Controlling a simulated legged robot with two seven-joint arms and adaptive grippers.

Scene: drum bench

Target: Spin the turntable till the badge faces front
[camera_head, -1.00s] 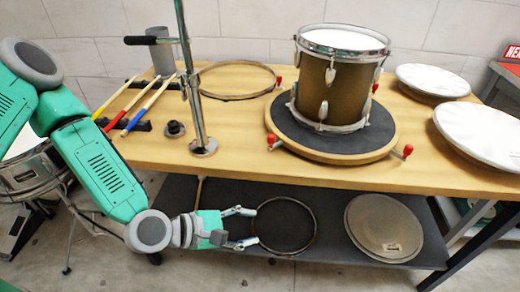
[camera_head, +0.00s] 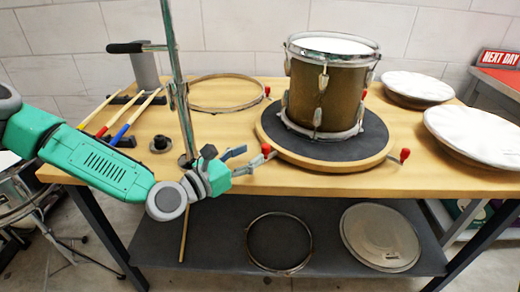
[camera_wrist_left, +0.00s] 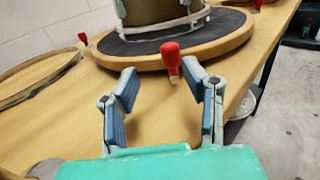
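The turntable (camera_head: 290,152) is a round wooden disc with a dark top and red-tipped pegs around its rim. A brown drum (camera_head: 305,90) with a white head and metal lugs stands upright on it. No badge shows on the drum's visible side. My left gripper (camera_head: 250,162) is open and empty at the turntable's front-left edge, by the red-tipped peg (camera_head: 266,149). In the left wrist view, that peg's red knob (camera_wrist_left: 170,50) lies ahead of the open fingers (camera_wrist_left: 158,76), nearer the right finger; I cannot tell whether they touch. My right gripper is out of view.
A metal post (camera_head: 178,85) stands left of the turntable, close to my left arm. A hoop (camera_head: 222,93), sticks (camera_head: 137,120) and white drumheads (camera_head: 478,132) lie on the bench. The lower shelf (camera_head: 215,225) holds another hoop and a round plate.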

